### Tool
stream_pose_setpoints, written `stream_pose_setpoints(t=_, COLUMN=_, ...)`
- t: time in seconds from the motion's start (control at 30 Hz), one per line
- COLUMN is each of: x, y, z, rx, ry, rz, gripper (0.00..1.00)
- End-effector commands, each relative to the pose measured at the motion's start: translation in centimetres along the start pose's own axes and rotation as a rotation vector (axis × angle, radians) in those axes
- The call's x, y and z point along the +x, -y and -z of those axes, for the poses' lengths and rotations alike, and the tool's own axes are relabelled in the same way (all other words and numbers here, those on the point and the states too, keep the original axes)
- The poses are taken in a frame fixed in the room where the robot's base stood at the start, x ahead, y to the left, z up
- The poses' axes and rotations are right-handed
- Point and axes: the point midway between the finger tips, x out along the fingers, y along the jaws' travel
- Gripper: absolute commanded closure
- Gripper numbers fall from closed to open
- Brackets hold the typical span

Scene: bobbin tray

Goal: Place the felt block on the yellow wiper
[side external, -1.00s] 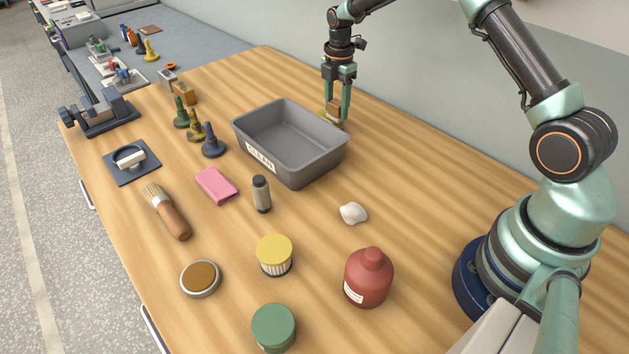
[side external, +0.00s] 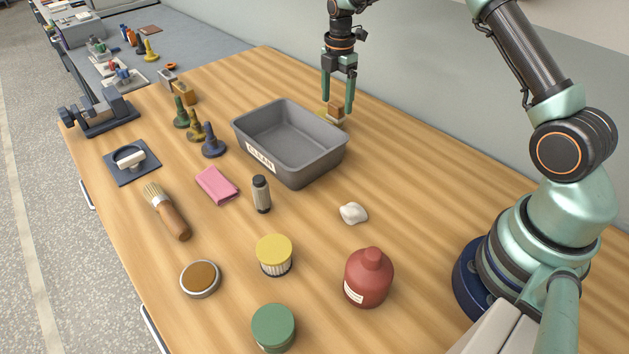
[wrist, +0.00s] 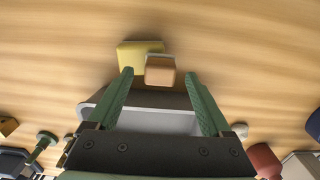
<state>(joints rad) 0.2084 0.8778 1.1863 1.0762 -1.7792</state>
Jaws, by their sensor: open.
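The felt block (side external: 336,107) is a small tan-brown block beyond the grey bin. It appears to rest on the yellow wiper (side external: 328,119), a flat yellow piece on the wooden table. In the wrist view the felt block (wrist: 160,71) overlaps the lower right part of the yellow wiper (wrist: 133,53), and much of the wiper sticks out to its upper left. My gripper (side external: 338,103) is open, with its fingers apart on either side of the block. In the wrist view my gripper (wrist: 159,73) shows gaps between both fingertips and the block.
The grey bin (side external: 333,158) stands close in front of the wiper. Bobbin-like cones (side external: 213,140), a pink cloth (side external: 216,185), a dark-capped bottle (side external: 262,194), a white lump (side external: 353,213) and a red bottle (side external: 369,278) stand nearer.

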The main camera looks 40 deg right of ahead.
Motion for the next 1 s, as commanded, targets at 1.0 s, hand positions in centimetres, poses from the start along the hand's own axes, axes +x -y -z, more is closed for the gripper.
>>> stream_pose_setpoints(t=1.0, x=-16.9, y=4.8, z=3.8, rx=0.401, ry=-0.007, rz=-0.134, gripper=0.16)
